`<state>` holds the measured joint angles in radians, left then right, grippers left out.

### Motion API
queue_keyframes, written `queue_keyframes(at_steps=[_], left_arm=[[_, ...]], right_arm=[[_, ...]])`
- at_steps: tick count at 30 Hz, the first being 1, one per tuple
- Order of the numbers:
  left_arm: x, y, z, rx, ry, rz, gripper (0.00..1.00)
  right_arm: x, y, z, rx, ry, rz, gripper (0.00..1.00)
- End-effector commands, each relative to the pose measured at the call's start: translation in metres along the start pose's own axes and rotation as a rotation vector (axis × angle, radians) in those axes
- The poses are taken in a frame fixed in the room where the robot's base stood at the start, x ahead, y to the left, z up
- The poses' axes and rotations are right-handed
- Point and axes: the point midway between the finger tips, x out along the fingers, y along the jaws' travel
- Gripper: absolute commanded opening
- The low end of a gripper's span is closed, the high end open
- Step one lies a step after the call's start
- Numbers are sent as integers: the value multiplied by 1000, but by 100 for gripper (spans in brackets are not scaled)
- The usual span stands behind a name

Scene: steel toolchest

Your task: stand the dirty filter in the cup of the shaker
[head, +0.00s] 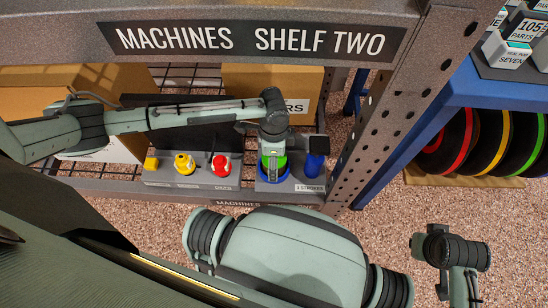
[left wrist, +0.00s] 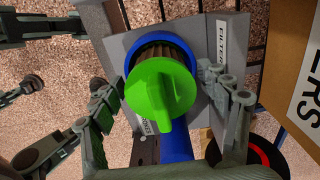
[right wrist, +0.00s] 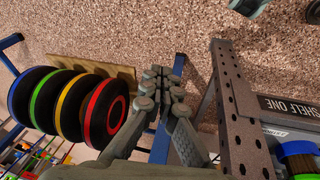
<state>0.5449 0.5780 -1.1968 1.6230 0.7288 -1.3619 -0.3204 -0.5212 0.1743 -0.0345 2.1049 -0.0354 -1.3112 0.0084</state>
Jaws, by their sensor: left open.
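The dirty filter has a green cap with a raised grip bar (left wrist: 162,92) and brown pleats below it. In the left wrist view its pleated end is within the blue ring-shaped cup (left wrist: 186,50) of the shaker; I cannot tell how deep it sits. The filter's green also shows in the head view (head: 280,164), above the blue cup (head: 274,178). My left gripper (left wrist: 158,88) is open, with one finger on each side of the green cap and gaps visible. My right gripper (right wrist: 162,82) is shut and empty, away from the shaker above the floor.
The grey shaker base (head: 290,186) stands on the shelf, with a blue part (head: 314,166) at its right. Yellow and red knobs (head: 185,164) sit to its left. A perforated post (head: 370,130) stands right of it. Coloured-rim discs (right wrist: 75,105) stand near my right gripper.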

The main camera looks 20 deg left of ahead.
Motion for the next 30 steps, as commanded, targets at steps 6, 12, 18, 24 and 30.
queue_keyframes(at_steps=[6,12,18,24,30], left_arm=[[-6,0,0,0,1,-1,76],[-42,-1,0,0,2,-2,76],[-86,-1,0,-1,2,-2,76],[-117,-1,0,0,2,-1,76],[-127,0,0,-1,0,1,76]], right_arm=[[-1,-1,-1,1,2,-2,0],[8,0,-2,-7,1,-3,0],[24,-3,4,-6,-8,-12,0],[32,-5,7,-4,-12,-18,0],[36,-6,8,-3,-11,-20,0]])
